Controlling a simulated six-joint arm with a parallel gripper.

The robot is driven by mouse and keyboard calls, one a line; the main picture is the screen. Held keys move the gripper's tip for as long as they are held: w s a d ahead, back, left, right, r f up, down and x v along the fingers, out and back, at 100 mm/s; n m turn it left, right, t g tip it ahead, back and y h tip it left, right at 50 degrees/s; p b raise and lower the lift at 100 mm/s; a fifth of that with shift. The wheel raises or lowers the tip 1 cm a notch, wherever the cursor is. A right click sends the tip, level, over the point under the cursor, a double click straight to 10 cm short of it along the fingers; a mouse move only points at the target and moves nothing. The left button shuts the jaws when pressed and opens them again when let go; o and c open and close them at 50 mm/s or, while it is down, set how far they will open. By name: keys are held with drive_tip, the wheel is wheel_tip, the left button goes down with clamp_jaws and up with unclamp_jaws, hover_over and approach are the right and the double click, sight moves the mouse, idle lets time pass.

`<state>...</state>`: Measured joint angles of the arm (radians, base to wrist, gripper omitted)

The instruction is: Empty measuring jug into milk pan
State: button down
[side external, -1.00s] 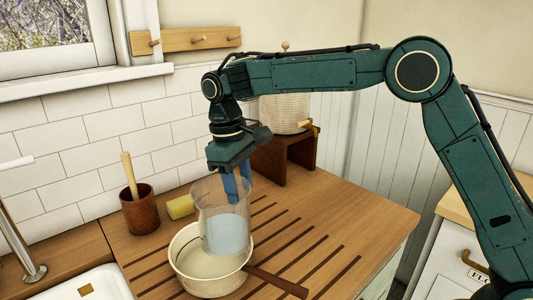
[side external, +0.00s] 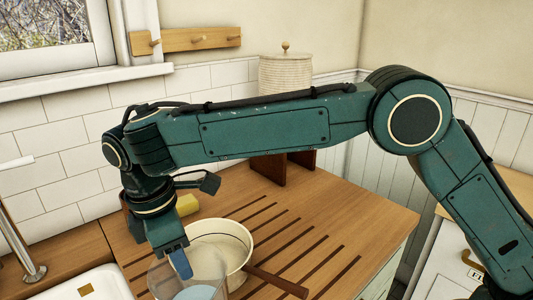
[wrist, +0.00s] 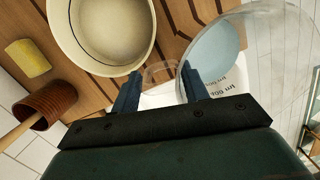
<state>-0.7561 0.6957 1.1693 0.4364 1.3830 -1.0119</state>
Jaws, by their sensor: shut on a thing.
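The clear measuring jug (side external: 165,277) is at the bottom of the side view, left of and in front of the milk pan, with pale blue contents (side external: 200,292). Its base is cut off there; it looks roughly upright. My gripper (side external: 182,262) is shut on the jug's handle. In the wrist view the handle (wrist: 160,70) lies between my fingers (wrist: 160,90), and the jug (wrist: 270,80) is at the right. The cream milk pan (side external: 241,250) stands on the wooden counter, its brown handle (side external: 275,282) towards the front right. The pan (wrist: 105,30) shows empty in the wrist view.
A yellow sponge (side external: 188,204) lies behind the pan. A brown pot with a wooden tool (wrist: 45,105) is mostly hidden by my arm in the side view. The white sink (side external: 85,283) is at the left. The grooved counter right of the pan is clear.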

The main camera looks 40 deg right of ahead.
sight(160, 271)
drive_tip(key=n, duration=0.1)
drive_tip(key=a+n, duration=0.1)
drive_tip(key=a+f, duration=0.1)
drive_tip(key=shift+s+a+n, duration=0.1)
drive_tip(key=shift+s+n, duration=0.15)
drive_tip(key=shift+n, duration=0.15)
drive_tip(key=shift+a+f+n+t, duration=0.2)
drive_tip(key=shift+a+n, duration=0.15)
drive_tip(key=shift+n, duration=0.25)
drive_tip(key=shift+a+f+n+t, duration=0.1)
drive_tip(key=shift+a+n+t, duration=0.1)
drive_tip(key=shift+a+n, duration=0.3)
drive_tip(key=a+f+n+y, duration=0.1)
drive_tip(key=a+n, duration=0.3)
drive_tip(key=n, duration=0.5)
drive_tip(key=w+a+f+n+t+y, duration=0.1)
drive_tip(key=a+f+n, duration=0.1)
drive_tip(key=a+n, duration=0.3)
drive_tip(key=n, duration=0.4)
drive_tip(key=shift+a+f, duration=0.2)
drive_tip(key=w+d+r+g+y, duration=0.2)
drive_tip(key=d+r+y, duration=0.6)
drive_tip(key=r+y, duration=0.1)
drive_tip(key=shift+w+d+r+m, duration=0.15)
drive_tip(key=shift+d+r+m, duration=0.2)
drive_tip(key=shift+r, duration=0.1)
